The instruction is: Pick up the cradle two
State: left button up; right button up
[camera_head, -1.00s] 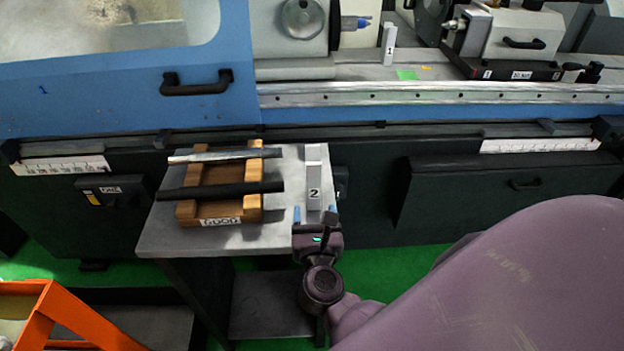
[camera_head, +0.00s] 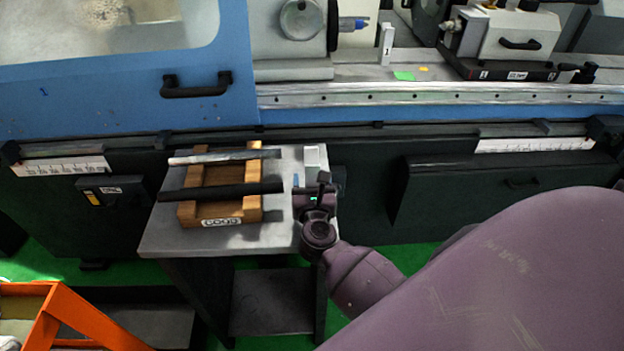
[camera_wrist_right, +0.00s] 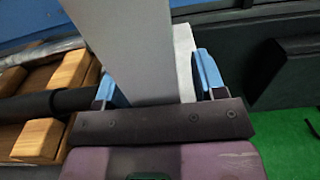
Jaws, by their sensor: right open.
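Cradle two, a light grey block, stands on the small grey table (camera_head: 160,238). In the head view my right gripper hides most of it; a pale piece (camera_head: 312,155) shows just beyond the gripper. In the right wrist view its grey body (camera_wrist_right: 135,45) rises between the blue fingers. My right gripper (camera_head: 312,182) is open, with one finger on each side of the block; I cannot tell if either touches. It also shows in the wrist view (camera_wrist_right: 158,82). My left gripper is not in view.
A wooden rack (camera_head: 222,207) holding a silver bar (camera_head: 222,156) and a black bar (camera_head: 225,190) stands left of my gripper. The blue machine (camera_head: 120,95) is behind the table. Cradle one (camera_head: 386,45) stands on the machine. An orange frame (camera_head: 75,310) is at lower left.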

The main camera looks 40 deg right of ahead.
grip_shut()
jog(key=shift+r, duration=0.1)
dwell(0.4)
